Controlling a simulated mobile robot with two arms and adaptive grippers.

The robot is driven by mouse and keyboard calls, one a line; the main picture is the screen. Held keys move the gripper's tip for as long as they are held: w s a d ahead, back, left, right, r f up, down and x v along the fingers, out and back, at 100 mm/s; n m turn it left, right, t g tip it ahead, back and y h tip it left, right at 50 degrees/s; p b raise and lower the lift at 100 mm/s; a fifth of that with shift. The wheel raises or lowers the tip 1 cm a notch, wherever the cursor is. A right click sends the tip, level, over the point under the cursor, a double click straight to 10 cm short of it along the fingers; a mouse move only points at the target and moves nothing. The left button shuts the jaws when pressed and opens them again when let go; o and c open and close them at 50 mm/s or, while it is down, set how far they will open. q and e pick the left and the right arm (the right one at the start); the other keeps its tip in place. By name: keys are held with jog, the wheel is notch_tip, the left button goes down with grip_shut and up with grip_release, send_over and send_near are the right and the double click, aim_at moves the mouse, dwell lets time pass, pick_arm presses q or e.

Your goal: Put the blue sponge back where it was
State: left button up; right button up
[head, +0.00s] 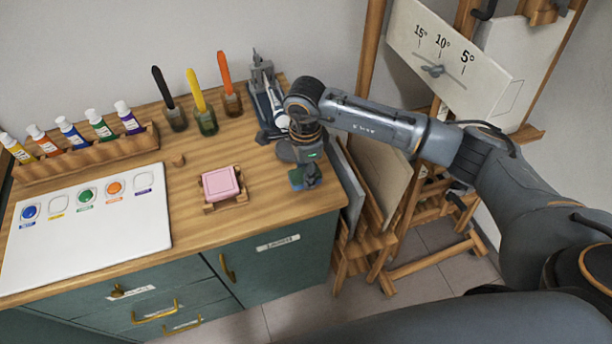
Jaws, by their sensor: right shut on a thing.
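My right gripper (305,178) is over the right end of the wooden desk top, near its front edge, pointing down. It is shut on a small blue thing with a greenish side, which looks like the blue sponge (295,178). The fingers hide part of it, and I cannot tell whether it touches the desk. A pink block (220,183) sits on a small wooden stand (209,208) to the left of the gripper. My left gripper is not in view.
A white palette sheet (120,240) with colour spots lies at the left. Behind it stands a wooden rack (90,154) of paint tubes. Several jars with coloured handles (206,122) stand at the back, beside a grey metal device (264,95). An easel (400,200) stands right of the desk.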

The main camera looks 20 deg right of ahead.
notch_tip(320, 180, down, 3)
jog(key=shift+w+d+f+p, duration=0.1)
jog(key=shift+d+p, duration=0.05)
jog(key=shift+p, duration=0.25)
jog(key=shift+f, duration=0.1)
jog(key=shift+f, duration=0.15)
jog(key=o, duration=1.1)
